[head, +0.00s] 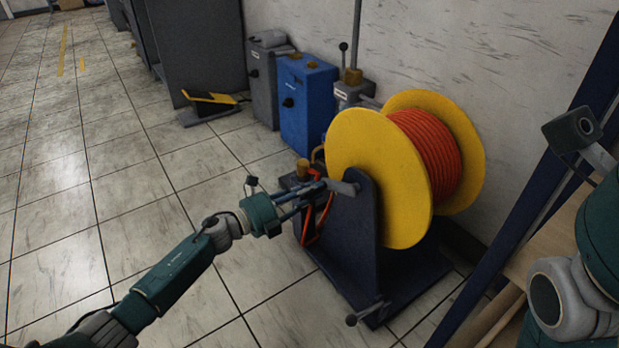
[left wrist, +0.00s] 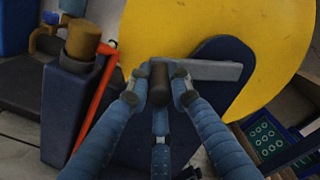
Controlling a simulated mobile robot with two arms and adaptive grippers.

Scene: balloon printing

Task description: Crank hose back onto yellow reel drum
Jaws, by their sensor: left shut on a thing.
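The yellow reel drum (head: 375,165) stands on a dark blue stand (head: 360,240) with orange-red hose (head: 430,150) wound between its flanges. A loose orange hose length (head: 310,232) hangs at the stand's left side. The grey crank arm (head: 343,187) sticks out on the drum's near side. My left gripper (head: 318,188) is at the crank. In the left wrist view, its blue fingers are shut around the dark crank handle (left wrist: 159,80), with the grey crank arm (left wrist: 212,70) running right from it. My right arm shows at the right edge in the head view, its gripper out of view.
A blue box unit (head: 308,105) and a grey one (head: 268,80) stand against the wall behind the reel. A yellow-and-black pedal (head: 210,98) lies on the floor. A dark blue frame with wooden shelves (head: 550,240) stands at right. The tiled floor at left is clear.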

